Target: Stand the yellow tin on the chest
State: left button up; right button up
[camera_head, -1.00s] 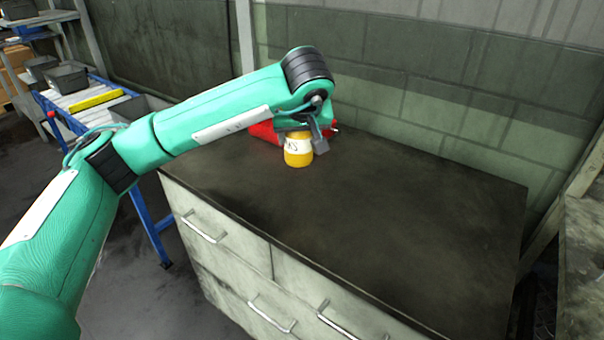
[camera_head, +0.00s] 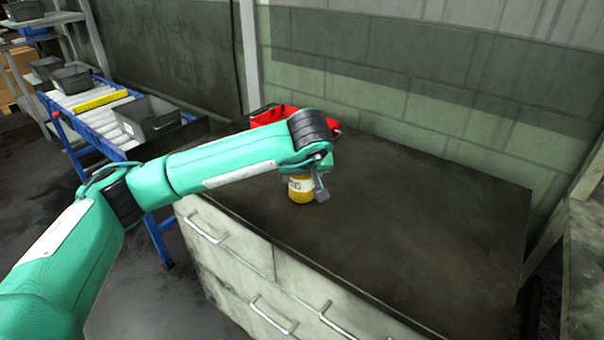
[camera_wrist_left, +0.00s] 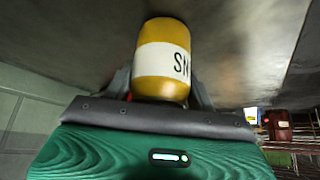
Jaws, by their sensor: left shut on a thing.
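The yellow tin (camera_head: 302,190) has a white label band with dark letters. It is upright in the head view, at or just above the dark top of the chest (camera_head: 400,215); I cannot tell whether its base touches. My left gripper (camera_head: 304,184) comes from above and is shut on the tin. In the left wrist view the tin (camera_wrist_left: 163,62) sits between the two fingers, its lower side partly hidden by the gripper body. My right gripper is in neither view.
A red bin (camera_head: 272,115) stands at the chest's back left, behind my left wrist. The middle and right of the chest top are bare. A green block wall (camera_head: 430,100) runs behind. A roller conveyor (camera_head: 95,112) with grey bins (camera_head: 147,118) stands left.

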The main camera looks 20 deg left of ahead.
pick_arm(q)
jog(key=shift+f, duration=0.15)
jog(key=o, duration=1.1)
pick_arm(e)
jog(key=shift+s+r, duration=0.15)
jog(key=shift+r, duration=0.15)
pick_arm(q)
jog(key=v, duration=1.2)
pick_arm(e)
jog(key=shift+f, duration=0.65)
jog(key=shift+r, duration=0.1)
